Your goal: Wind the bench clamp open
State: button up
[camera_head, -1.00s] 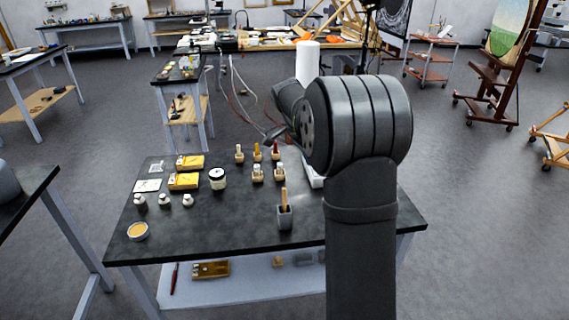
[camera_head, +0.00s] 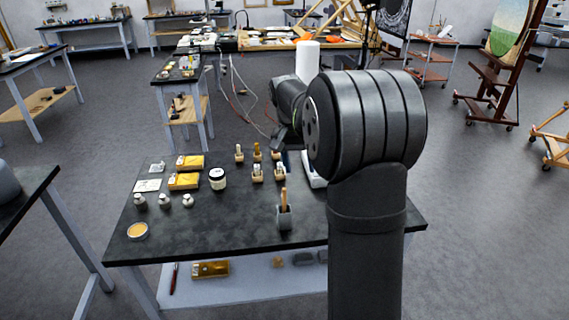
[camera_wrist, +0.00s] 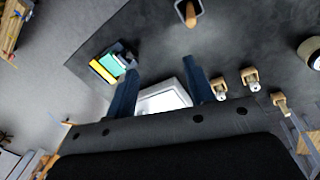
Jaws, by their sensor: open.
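My gripper (camera_wrist: 158,66) is open and empty in the wrist view, its two dark blue fingers apart above the black-topped bench. A dark block with yellow and teal parts (camera_wrist: 113,62) sits near the bench edge, just left of the left finger; I cannot tell whether it is the bench clamp. No clamp handle or screw can be made out in either view. In the head view my arm covers the right part of the bench, and the gripper's fingers are hidden.
A white tray (camera_wrist: 165,97) shows between the fingers. Small bottles in wooden stands (camera_wrist: 221,88) lie to their right. A grey pot with a wooden handle (camera_head: 284,217) stands near the front edge of the bench (camera_head: 240,245). Yellow boxes (camera_head: 184,181) and a jar (camera_head: 217,179) stand left.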

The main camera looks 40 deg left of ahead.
jog(key=s+n, duration=0.1)
jog(key=n, duration=0.2)
jog(key=s+a+r+n+y, duration=0.1)
jog(key=n, duration=0.3)
jog(key=s+a+n+g, duration=0.1)
jog(key=s+n, duration=0.1)
jog(key=n, duration=0.1)
jog(key=shift+r+n+y, duration=0.2)
jog(key=shift+n+y, duration=0.1)
jog(key=shift+c, duration=0.2)
jog(key=shift+s+d+f, duration=0.1)
jog(key=shift+f, duration=0.05)
jog(key=shift+c, duration=1.2)
jog(key=s+d+f+n+t+h, duration=0.2)
jog(key=d+f+n+t, duration=0.55)
jog(key=f+t, duration=0.3)
jog(key=shift+t, duration=0.35)
jog(key=x, duration=1.7)
jog(key=shift+r, duration=0.2)
